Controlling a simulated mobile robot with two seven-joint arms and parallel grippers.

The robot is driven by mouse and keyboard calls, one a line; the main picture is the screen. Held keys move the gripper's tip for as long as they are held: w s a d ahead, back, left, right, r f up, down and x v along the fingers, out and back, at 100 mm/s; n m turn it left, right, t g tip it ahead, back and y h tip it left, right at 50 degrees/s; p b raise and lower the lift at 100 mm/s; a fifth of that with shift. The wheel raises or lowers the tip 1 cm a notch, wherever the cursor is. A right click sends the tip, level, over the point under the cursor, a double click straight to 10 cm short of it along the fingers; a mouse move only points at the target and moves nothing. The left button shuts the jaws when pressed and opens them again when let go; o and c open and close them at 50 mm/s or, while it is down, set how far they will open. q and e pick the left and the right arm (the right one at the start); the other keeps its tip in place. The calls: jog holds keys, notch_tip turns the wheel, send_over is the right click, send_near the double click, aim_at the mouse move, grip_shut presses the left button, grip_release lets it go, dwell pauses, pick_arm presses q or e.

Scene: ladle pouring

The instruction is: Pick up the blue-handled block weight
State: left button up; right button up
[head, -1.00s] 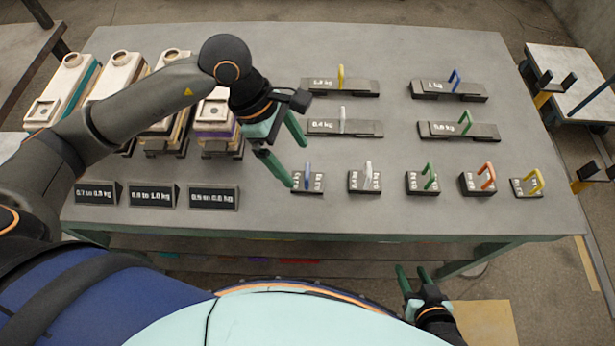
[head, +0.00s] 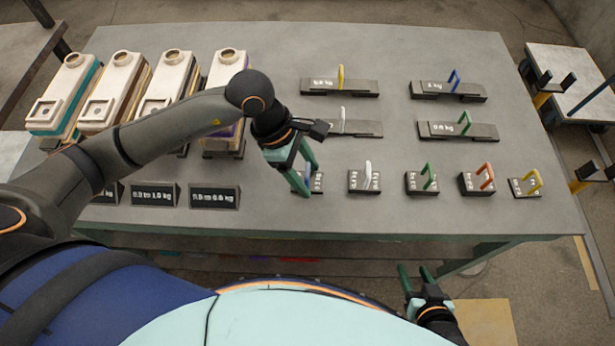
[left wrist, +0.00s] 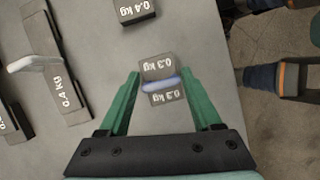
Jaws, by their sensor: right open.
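The blue-handled block weight (head: 318,184) is a small dark block at the left end of the front row on the table. My left gripper partly hides it in the head view. In the left wrist view the weight (left wrist: 160,96) reads 0.3 kg, and its blue handle (left wrist: 161,84) runs across the space between the fingers. My left gripper (head: 303,180) is open, its green fingers (left wrist: 164,80) on either side of the weight with gaps visible. My right gripper (head: 415,272) is open and empty below the table's front edge.
Block weights with white (head: 366,181), green (head: 421,184), orange (head: 477,183) and yellow (head: 525,187) handles stand to the right. Long bar weights (head: 448,92) lie behind. Label signs (head: 214,197) and several scale-like boxes (head: 224,100) stand left.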

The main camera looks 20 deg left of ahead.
pick_arm(q)
grip_shut()
dwell(0.3)
dwell(0.3)
